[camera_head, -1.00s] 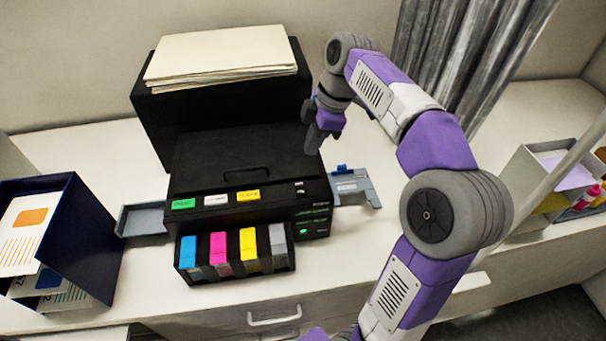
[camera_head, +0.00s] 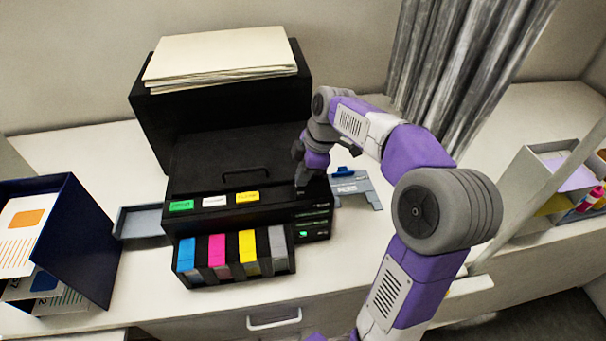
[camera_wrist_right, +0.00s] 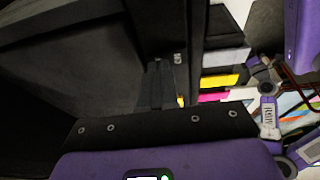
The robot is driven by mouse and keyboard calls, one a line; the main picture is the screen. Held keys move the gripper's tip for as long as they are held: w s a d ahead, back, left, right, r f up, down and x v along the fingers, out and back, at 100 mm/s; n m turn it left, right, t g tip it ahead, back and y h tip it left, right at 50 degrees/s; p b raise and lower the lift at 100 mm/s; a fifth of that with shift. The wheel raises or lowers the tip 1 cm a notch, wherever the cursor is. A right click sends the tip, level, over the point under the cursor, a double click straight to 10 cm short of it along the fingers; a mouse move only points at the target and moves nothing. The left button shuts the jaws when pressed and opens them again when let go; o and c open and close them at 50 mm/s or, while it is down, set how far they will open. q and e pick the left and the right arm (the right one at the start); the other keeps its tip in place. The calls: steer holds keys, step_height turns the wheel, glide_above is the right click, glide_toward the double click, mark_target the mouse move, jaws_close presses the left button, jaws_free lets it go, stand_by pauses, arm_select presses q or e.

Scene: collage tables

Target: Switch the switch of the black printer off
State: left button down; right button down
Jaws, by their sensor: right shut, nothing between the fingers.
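The black printer (camera_head: 235,155) stands on the white counter, with paper stacked at its top and colored ink tanks at its front. My right gripper (camera_head: 301,183) is shut and empty. It points down at the printer's front right top corner, where it covers the small switch in the head view. In the right wrist view the shut fingers (camera_wrist_right: 158,88) end close to small light marks (camera_wrist_right: 177,58) on the black surface, possibly the switch. I cannot tell whether they touch it or which way it is set. My left gripper is not in view.
A dark blue file box (camera_head: 75,240) with papers stands at the left. A grey tray (camera_head: 140,222) and a grey-blue plastic part (camera_head: 352,188) lie on either side of the printer. A light box (camera_head: 555,165) with colored items is at the right. The counter right of the printer is mostly clear.

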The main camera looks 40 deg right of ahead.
steer(key=shift+w+d+f+g+p, duration=0.15)
steer(key=shift+g+p, duration=0.35)
steer(key=shift+p, duration=0.4)
steer(key=shift+f+y, duration=0.15)
steer(key=shift+y, duration=0.15)
steer(key=shift+w+f, duration=0.1)
steer(key=shift+s, duration=0.25)
steer(key=shift+s+a+r+b, duration=0.25)
steer(key=shift+s+a+b, duration=0.2)
steer(key=shift+s, duration=0.1)
steer(key=shift+w+r, duration=0.1)
